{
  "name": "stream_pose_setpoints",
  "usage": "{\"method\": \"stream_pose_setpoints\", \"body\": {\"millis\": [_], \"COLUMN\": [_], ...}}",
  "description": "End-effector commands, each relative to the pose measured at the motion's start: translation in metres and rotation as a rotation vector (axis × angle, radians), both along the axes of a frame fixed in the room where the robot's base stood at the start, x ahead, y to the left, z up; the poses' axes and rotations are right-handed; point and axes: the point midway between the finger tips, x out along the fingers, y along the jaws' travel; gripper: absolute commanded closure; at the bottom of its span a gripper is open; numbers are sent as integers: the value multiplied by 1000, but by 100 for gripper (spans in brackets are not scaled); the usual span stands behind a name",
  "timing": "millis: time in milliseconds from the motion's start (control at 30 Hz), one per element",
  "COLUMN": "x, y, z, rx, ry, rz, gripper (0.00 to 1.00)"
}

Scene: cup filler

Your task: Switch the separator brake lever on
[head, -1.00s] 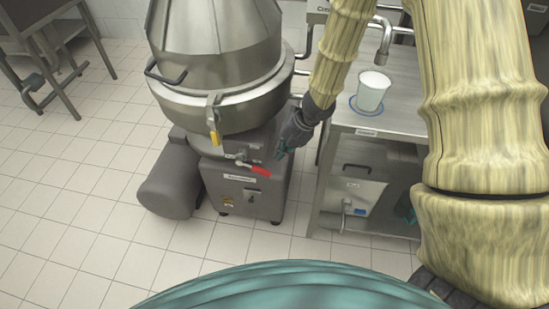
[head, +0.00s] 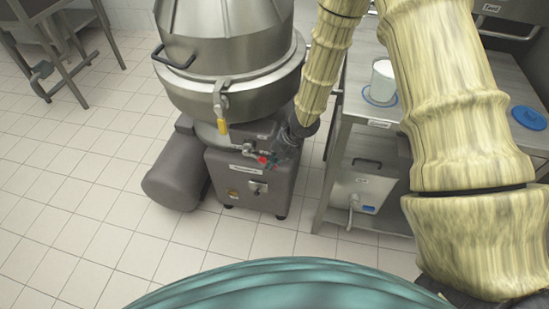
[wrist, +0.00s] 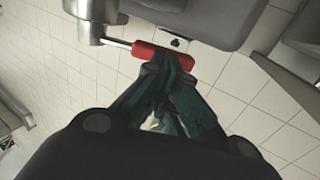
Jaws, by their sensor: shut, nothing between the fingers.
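The separator (head: 232,85) is a large steel bowl on a dark grey base. In the wrist view the red handle (wrist: 163,55) sits at the end of a bright metal rod, just beyond my fingertips. My gripper (wrist: 168,62) is shut, with its tips at or against the handle; I cannot tell whether they touch. In the head view my gripper (head: 281,158) is at the right of the lever.
A steel table with a white cup (head: 382,82) on a blue ring stands to the right. A grey motor (head: 174,172) is at the left of the base. The tiled floor in front is clear.

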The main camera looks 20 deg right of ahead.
Motion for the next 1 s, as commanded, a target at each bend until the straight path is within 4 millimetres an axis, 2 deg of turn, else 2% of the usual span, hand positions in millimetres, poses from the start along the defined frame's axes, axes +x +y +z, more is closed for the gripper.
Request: {"method": "stream_pose_setpoints", "body": {"millis": [333,633,1000], "x": [0,1,0], "y": [0,4,4], "z": [-1,-17,-21], "rx": [0,-1,-1], "ry": [0,2,4], "rz": [0,2,0], "gripper": [100,100,100]}}
